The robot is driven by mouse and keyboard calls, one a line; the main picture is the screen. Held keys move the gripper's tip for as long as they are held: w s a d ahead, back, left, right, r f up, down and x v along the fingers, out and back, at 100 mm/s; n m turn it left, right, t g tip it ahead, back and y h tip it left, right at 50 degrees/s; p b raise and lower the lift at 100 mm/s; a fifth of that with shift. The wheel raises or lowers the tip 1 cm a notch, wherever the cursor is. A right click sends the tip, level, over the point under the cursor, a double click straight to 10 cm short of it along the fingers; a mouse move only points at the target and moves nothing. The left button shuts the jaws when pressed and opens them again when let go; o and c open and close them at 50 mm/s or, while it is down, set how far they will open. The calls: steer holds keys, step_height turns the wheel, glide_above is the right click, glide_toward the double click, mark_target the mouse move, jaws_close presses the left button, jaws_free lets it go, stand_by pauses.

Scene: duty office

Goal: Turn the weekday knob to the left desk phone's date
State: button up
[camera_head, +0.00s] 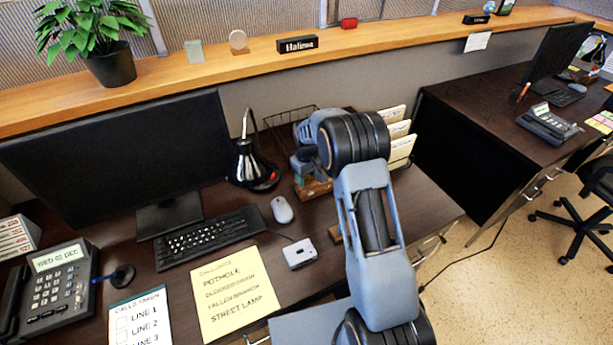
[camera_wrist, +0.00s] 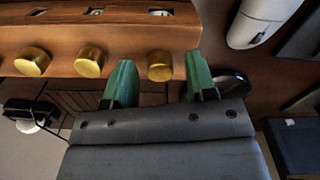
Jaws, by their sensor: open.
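The left desk phone (camera_head: 62,285) shows "WED 02 DEC" on its display. A wooden block with dials (camera_wrist: 110,35) crosses the top of the wrist view, with a left brass knob (camera_wrist: 32,62), a middle brass knob (camera_wrist: 89,62) and a right brass knob (camera_wrist: 160,66). A small window sits above each knob; I cannot read them. My gripper (camera_wrist: 160,80) is open, its green fingers either side of the right knob; I cannot tell if they touch it. In the head view the wooden block (camera_head: 314,188) is partly hidden by my arm.
A mouse (camera_head: 282,210), keyboard (camera_head: 208,238), small grey box (camera_head: 299,253) and yellow note (camera_head: 235,298) lie in front. Another phone (camera_head: 548,123) is on the far right desk.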

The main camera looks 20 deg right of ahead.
steer(key=shift+f, duration=0.2)
steer(key=c, duration=0.9)
steer(key=shift+m, duration=0.3)
